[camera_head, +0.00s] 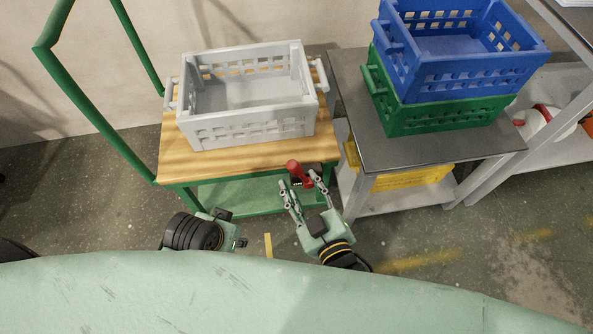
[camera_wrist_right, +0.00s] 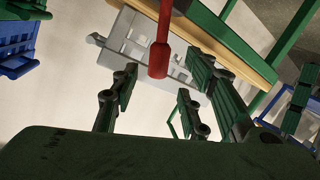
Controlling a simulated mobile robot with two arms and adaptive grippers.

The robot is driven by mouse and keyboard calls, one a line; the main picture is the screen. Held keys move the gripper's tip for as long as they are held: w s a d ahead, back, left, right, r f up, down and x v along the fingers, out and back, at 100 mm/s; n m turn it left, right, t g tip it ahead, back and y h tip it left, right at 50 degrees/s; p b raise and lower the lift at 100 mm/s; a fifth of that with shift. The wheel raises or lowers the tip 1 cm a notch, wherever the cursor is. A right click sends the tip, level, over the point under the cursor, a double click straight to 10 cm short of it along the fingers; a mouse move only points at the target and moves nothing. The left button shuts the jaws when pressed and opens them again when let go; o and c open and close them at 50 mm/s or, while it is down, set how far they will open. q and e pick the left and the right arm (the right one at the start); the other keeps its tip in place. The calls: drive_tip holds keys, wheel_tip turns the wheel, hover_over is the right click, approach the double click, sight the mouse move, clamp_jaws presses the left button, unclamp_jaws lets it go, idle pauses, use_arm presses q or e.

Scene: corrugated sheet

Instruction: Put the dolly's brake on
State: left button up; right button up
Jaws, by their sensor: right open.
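The dolly (camera_head: 175,172) has a wooden top and a green frame with a tall handle at the left. A red lever (camera_head: 293,166), which looks like its brake, sticks out at the front right corner, below the deck edge. In the right wrist view the red lever (camera_wrist_right: 158,60) hangs between the finger lines. My right gripper (camera_head: 305,185) is open at the lever, its fingers spread to either side; I cannot tell whether they touch it. My left gripper (camera_head: 226,228) is low in front of the dolly, its fingers mostly hidden.
A grey crate (camera_head: 250,130) stands on the dolly. To the right, a metal table (camera_head: 366,150) bears a green crate (camera_head: 440,117) with a blue crate (camera_head: 455,82) on it. A yellow item (camera_head: 412,178) lies under the table. The table stands close beside the dolly's right side.

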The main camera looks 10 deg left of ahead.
drive_tip(key=v, duration=0.5)
drive_tip(key=shift+s+d, duration=0.15)
drive_tip(key=shift+s, duration=0.05)
